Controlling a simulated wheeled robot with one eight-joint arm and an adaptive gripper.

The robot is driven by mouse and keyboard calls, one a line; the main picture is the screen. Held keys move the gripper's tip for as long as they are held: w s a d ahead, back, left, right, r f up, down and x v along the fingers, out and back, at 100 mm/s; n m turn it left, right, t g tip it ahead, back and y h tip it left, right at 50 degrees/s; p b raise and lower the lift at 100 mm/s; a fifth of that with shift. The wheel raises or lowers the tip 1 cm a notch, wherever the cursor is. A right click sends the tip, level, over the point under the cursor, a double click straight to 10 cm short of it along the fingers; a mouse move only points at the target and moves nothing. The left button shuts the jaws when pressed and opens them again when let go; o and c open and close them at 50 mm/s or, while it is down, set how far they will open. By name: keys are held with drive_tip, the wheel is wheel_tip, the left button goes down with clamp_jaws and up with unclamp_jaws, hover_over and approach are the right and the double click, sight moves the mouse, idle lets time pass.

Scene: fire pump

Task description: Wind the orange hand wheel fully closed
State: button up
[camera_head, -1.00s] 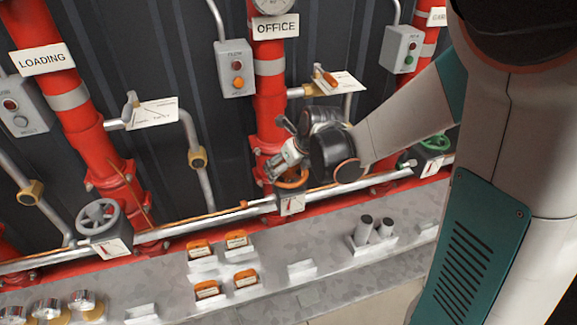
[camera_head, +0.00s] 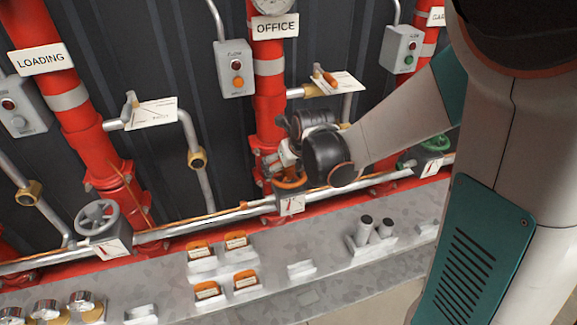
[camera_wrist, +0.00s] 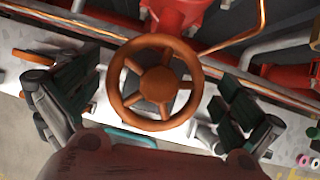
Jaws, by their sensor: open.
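The orange hand wheel (camera_wrist: 155,84) shows whole in the wrist view, a spoked ring with a round hub. In the head view only part of its rim (camera_head: 292,183) shows below my arm, on the pipe at the foot of the OFFICE column. My gripper (camera_wrist: 148,104) is open, with one finger to the left of the wheel and one to the right. Both fingers look apart from the rim. In the head view my gripper (camera_head: 284,158) is mostly hidden behind my wrist.
A grey hand wheel (camera_head: 97,217) is at the left and a green one (camera_head: 434,142) at the right on the same pipe. The red OFFICE column (camera_head: 268,100) stands behind. A grey ledge (camera_head: 330,255) in front carries orange-topped blocks and two cylinders.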

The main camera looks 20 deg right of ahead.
drive_tip(key=n+y, duration=0.1)
drive_tip(key=n, duration=0.2)
drive_tip(key=n+g+y, duration=0.1)
drive_tip(key=n+y, duration=0.1)
drive_tip(key=n, duration=0.1)
drive_tip(key=shift+w+b, duration=0.1)
drive_tip(key=shift+b, duration=0.25)
drive_tip(key=n+g+y, duration=0.1)
drive_tip(key=n, duration=0.2)
drive_tip(key=n+g, duration=0.1)
drive_tip(key=n, duration=0.2)
drive_tip(key=shift+g+y+b, duration=0.3)
drive_tip(key=shift+y, duration=0.1)
drive_tip(key=n+g, duration=0.1)
drive_tip(key=n, duration=0.1)
drive_tip(key=n+g, duration=0.1)
drive_tip(key=n, duration=0.2)
drive_tip(key=shift+a+g+y, duration=0.1)
drive_tip(key=shift+g+y, duration=0.2)
drive_tip(key=shift+g, duration=0.1)
drive_tip(key=n+g, duration=0.1)
drive_tip(key=n, duration=0.2)
drive_tip(key=shift+g, duration=0.3)
drive_tip(key=n+g+h, duration=0.1)
drive_tip(key=n, duration=0.3)
drive_tip(key=shift+g, duration=0.3)
